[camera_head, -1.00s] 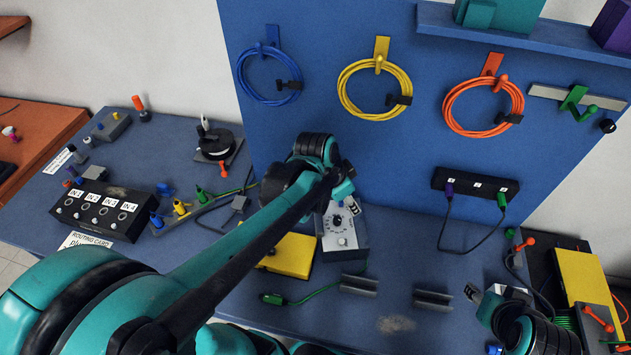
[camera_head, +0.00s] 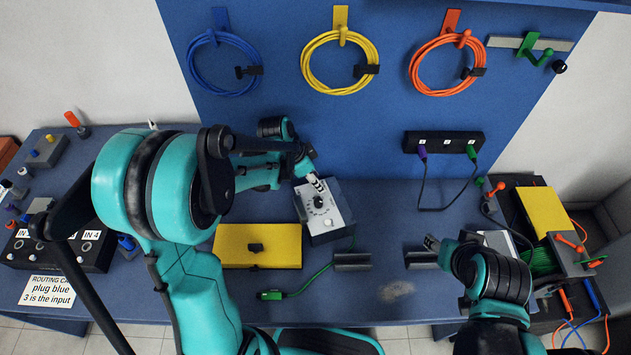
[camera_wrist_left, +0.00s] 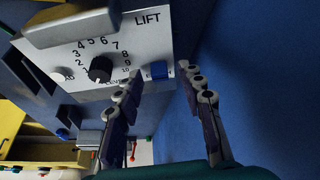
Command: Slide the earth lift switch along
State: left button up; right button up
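The grey and white lift box (camera_head: 331,224) stands on the blue bench against the panel, with a black dial on its face. The left wrist view shows its white face (camera_wrist_left: 150,40) tilted, with the word LIFT and the numbered dial (camera_wrist_left: 101,69). A small blue switch (camera_wrist_left: 161,69) sits at the face's edge beside partly hidden lettering. My left gripper (camera_wrist_left: 163,75) is open, its two fingers on either side of the blue switch; contact cannot be told. In the head view my left gripper (camera_head: 313,180) is at the box's far end. My right gripper (camera_head: 433,244) hangs over the bench at right; its fingers are unclear.
A yellow box (camera_head: 240,258) lies left of the lift box. A green cable (camera_head: 312,280) and dark holders (camera_head: 352,261) lie in front. A black socket strip (camera_head: 445,142) is on the panel. Coiled cables (camera_head: 340,62) hang above. Bare bench lies around the right holder.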

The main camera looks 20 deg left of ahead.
aim_at(310, 188)
pick_arm(q)
jog(key=shift+f, duration=0.1)
grip_shut()
jog(key=s+a, duration=0.2)
jog(key=a, duration=0.1)
grip_release()
jog(key=shift+d, duration=0.15)
